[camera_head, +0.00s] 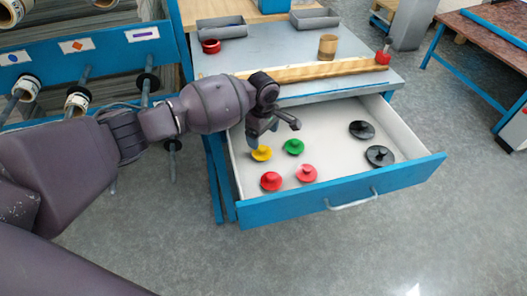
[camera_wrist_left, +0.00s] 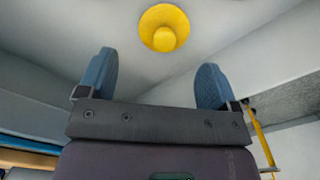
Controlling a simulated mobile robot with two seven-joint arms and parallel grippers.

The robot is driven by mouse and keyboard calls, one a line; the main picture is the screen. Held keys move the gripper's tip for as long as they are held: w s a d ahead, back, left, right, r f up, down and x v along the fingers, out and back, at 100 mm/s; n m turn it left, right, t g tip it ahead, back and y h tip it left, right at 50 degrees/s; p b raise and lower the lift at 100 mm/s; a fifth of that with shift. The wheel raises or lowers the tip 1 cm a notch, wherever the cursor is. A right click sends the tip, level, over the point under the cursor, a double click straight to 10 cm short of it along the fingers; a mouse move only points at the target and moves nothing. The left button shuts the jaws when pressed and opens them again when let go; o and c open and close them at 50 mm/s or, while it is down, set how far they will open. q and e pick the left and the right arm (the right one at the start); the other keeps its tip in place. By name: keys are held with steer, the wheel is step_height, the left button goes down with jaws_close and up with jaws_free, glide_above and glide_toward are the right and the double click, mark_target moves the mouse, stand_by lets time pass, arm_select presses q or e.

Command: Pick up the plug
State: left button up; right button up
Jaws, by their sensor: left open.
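Several round plugs lie in the open drawer in the head view. A yellow plug (camera_head: 261,154) is at the left, a green plug (camera_head: 293,146) is beside it, and red plugs (camera_head: 271,181) (camera_head: 306,173) are nearer the front. Black plugs (camera_head: 362,130) (camera_head: 380,155) lie at the right. My left gripper (camera_head: 276,133) hangs over the drawer's left part, above and behind the yellow plug. In the left wrist view the gripper (camera_wrist_left: 155,85) is open and empty, with the yellow plug (camera_wrist_left: 164,27) beyond the fingertips and apart from them. My right gripper is not in view.
The drawer (camera_head: 433,160) has white walls and a blue front with a handle (camera_head: 351,201). The grey worktop (camera_head: 232,62) above carries a wooden bar (camera_head: 320,71), a cup (camera_head: 327,46) and grey trays (camera_head: 221,27). A blue roll rack (camera_head: 90,50) stands at the left.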

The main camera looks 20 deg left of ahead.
mark_target(261, 147)
arm_select(q)
step_height(261, 147, down, 2)
steer(key=shift+f, duration=0.35)
steer(key=shift+b, duration=0.3)
steer(key=shift+f, duration=0.3)
steer(key=f, duration=0.1)
steer(key=f+b, duration=0.1)
steer(key=f, duration=0.1)
steer(key=shift+s+a+f+b, duration=0.25)
steer(key=shift+s+f+b, duration=0.05)
steer(key=shift+s+f, duration=0.1)
steer(key=shift+w+f, duration=0.15)
steer(key=shift+f, duration=0.3)
steer(key=shift+r, duration=0.2)
steer(key=shift+c, duration=0.9)
steer(key=c, duration=0.5)
steer(key=shift+c, duration=0.3)
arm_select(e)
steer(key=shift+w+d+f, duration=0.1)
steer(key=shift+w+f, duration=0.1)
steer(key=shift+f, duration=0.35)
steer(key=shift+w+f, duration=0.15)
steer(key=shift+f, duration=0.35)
